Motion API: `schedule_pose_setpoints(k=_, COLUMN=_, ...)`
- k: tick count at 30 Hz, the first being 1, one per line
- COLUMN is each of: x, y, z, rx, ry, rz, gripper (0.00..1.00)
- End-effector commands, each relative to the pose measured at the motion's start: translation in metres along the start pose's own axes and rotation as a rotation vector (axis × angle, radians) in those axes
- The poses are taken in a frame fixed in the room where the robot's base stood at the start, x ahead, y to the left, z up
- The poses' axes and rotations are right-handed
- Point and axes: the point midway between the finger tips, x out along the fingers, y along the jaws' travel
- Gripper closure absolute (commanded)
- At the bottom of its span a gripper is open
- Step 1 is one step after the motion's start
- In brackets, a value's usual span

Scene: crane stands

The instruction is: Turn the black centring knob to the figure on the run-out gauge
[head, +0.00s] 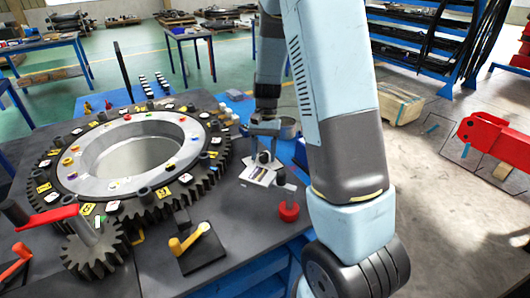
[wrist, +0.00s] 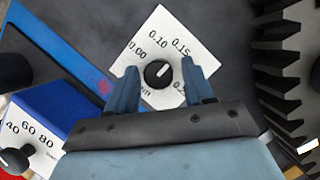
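In the wrist view a black knob (wrist: 158,74) sits on a white square plate (wrist: 200,62) printed with 0.00, 0.10, 0.15 and a partly hidden figure. A small pale mark shows on the knob, towards its upper right. My gripper (wrist: 160,68) is open, with one blue-grey finger on each side of the knob and visible gaps between. I cannot tell how far the fingertips are above the plate. In the head view my gripper (head: 264,148) is over the bench, right of the big gear. I cannot make out the run-out gauge or its reading.
A blue-edged box (wrist: 45,125) with 40, 60, 80 and another black knob (wrist: 14,161) is at lower left in the wrist view. A large toothed gear ring (head: 205,165) stands left of my gripper. A red cylindrical piece (head: 288,211) and a yellow-handled crank (head: 190,240) are nearer.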

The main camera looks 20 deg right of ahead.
Motion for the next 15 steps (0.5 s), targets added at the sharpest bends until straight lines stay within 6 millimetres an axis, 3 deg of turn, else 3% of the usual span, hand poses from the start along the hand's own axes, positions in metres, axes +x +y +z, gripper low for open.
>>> schedule_pose_setpoints(k=10, x=-0.001, y=0.000, z=0.000, rx=0.000, ry=-0.002, rz=0.001, gripper=0.41)
schedule_pose_setpoints(k=15, x=-0.017, y=0.000, z=0.000, rx=0.000, ry=0.000, rz=-0.001, gripper=0.41)
